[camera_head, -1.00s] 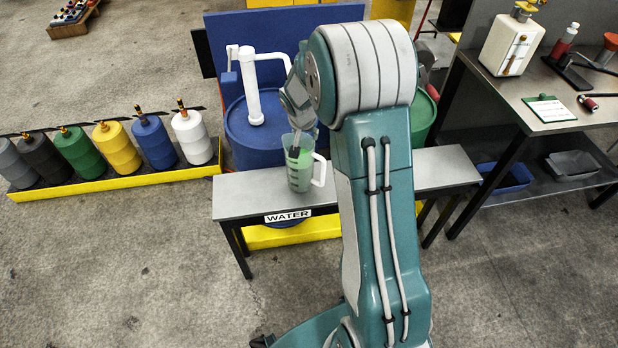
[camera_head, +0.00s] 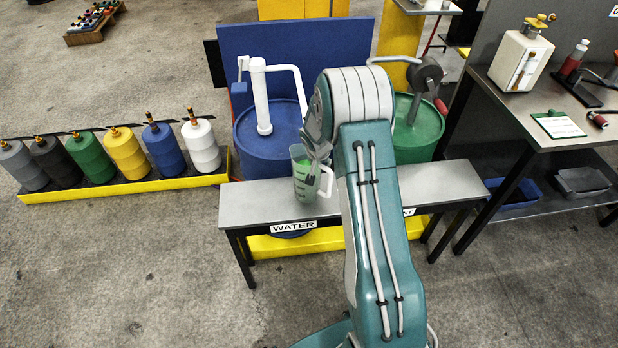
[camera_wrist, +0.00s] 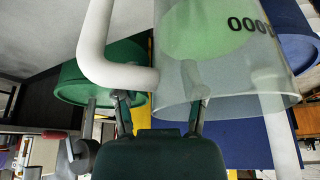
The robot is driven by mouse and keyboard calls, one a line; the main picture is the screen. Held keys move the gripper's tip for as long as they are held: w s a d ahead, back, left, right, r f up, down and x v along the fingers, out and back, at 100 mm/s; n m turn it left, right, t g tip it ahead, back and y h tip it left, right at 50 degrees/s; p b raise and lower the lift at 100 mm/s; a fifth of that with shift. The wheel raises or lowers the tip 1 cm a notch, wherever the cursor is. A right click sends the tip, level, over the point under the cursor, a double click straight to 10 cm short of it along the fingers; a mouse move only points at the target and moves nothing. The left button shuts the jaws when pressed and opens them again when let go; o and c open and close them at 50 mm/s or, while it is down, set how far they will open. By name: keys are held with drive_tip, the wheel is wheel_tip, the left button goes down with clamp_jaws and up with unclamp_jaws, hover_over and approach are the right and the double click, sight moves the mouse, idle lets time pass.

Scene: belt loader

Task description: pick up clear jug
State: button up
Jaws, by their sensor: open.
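The clear jug (camera_head: 301,186), with a white handle (camera_head: 327,181) on its right, stands upright on the grey bench, with green showing inside. My gripper (camera_head: 315,168) is at the jug's upper right, near the handle top. In the wrist view the jug (camera_wrist: 225,75) appears upside down, with dark markings and its handle (camera_wrist: 97,40) on the left. My gripper's open fingers (camera_wrist: 160,100) straddle the place where the handle meets the jug near the rim. I cannot tell whether the right finger is inside the jug or in front of its wall.
The bench (camera_head: 450,182) bears a WATER label (camera_head: 293,227). A blue drum (camera_head: 268,148) with a white pipe and a green drum (camera_head: 418,135) stand behind it. Colored containers (camera_head: 125,155) line a yellow tray on the left. A worktable (camera_head: 520,110) stands right.

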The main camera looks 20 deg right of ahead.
drive_tip(key=shift+c, duration=0.4)
clamp_jaws()
